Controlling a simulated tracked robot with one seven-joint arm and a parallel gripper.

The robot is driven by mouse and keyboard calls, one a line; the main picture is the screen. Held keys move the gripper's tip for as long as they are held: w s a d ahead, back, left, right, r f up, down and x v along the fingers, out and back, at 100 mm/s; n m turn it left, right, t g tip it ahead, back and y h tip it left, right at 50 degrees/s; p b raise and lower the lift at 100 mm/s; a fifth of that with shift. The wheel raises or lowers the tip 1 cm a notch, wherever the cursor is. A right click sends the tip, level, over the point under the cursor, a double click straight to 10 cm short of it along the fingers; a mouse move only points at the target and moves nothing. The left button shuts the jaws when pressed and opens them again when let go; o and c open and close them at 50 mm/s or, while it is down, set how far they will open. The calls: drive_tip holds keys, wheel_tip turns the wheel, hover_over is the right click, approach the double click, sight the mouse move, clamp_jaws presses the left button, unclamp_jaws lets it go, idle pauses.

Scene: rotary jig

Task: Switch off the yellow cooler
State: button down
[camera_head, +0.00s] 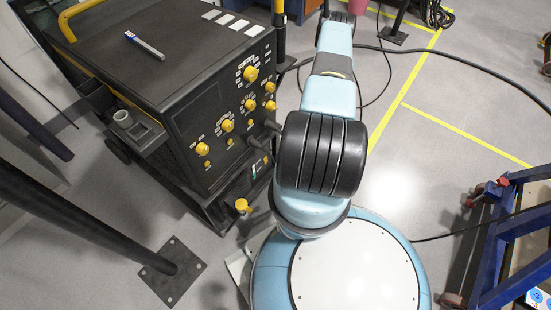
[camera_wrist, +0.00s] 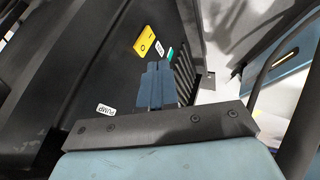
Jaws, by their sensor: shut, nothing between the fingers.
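A yellow rocker-like switch (camera_wrist: 147,40) with a dark round mark sits on a black panel in the wrist view. A small white label (camera_wrist: 160,46) and a green piece (camera_wrist: 169,52) are beside it. My gripper (camera_wrist: 158,67) is shut and empty, its dark blue fingertips just below the switch in the picture; I cannot tell whether they touch the panel. In the head view the black machine (camera_head: 205,105) stands left of my arm, with a lower unit (camera_head: 252,178) at its base. My gripper is hidden there behind my arm.
Several yellow knobs (camera_head: 251,74) stick out of the machine's front. A yellow cap (camera_head: 242,205) is low at its front. A "PUMP" label (camera_wrist: 106,110) is left of my fingers. A blue cart frame (camera_head: 495,255) stands at right. A dark post (camera_head: 90,215) stands at left.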

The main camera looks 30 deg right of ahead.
drive_tip(key=w+v, duration=0.1)
drive_tip(key=v, duration=0.6)
drive_tip(key=shift+a+r, duration=0.25)
drive_tip(key=shift+r, duration=0.15)
